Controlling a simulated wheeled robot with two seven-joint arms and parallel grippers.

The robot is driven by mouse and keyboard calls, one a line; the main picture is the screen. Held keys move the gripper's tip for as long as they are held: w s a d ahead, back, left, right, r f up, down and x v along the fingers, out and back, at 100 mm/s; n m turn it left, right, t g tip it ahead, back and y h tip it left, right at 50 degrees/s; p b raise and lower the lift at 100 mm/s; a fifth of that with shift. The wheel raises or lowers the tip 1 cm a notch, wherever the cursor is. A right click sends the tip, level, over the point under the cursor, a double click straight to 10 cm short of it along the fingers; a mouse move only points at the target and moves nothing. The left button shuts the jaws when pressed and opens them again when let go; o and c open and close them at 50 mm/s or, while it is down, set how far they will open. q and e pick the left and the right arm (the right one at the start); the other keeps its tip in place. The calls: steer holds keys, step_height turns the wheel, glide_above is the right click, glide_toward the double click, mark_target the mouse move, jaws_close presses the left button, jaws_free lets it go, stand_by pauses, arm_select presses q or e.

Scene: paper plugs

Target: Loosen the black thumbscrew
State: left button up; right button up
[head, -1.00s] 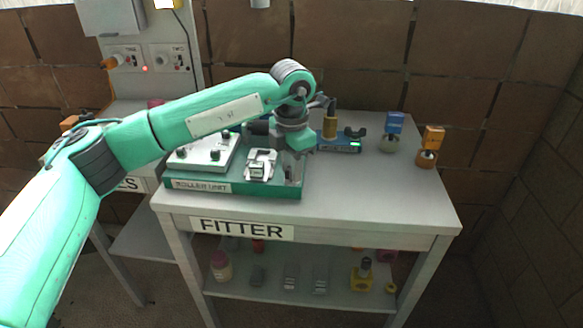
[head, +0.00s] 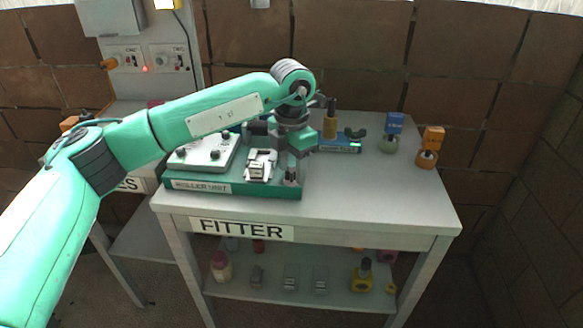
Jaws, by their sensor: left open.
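My left gripper (head: 292,172) points down at the right end of the green roller unit (head: 240,190) on the table. Its fingers are small and dark in the head view, and they are open. The black thumbscrew cannot be picked out for certain; the gripper and wrist cover that end of the unit. A white plate (head: 205,153) with dark knobs sits on the left of the unit, and a metal bracket (head: 260,166) sits just left of the gripper. My right gripper is not in view.
Behind the gripper are a blue device (head: 340,146), a brown bottle (head: 330,124) and blue-topped (head: 394,124) and orange-topped (head: 432,138) items. The table's front right (head: 385,200) is clear. A lower shelf (head: 330,299) holds several small parts. A wall panel (head: 150,60) stands at left.

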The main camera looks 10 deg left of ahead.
mark_target(292, 170)
arm_select(q)
steer(key=shift+r+p, duration=0.9)
steer(key=shift+r, duration=1.05)
steer(key=m, duration=0.5)
steer(key=shift+m, duration=0.3)
steer(key=m, duration=0.6)
steer(key=shift+f+b, duration=0.1)
steer(key=shift+b, duration=0.2)
steer(key=shift+f+b, duration=1.2)
steer(key=shift+f, duration=0.75)
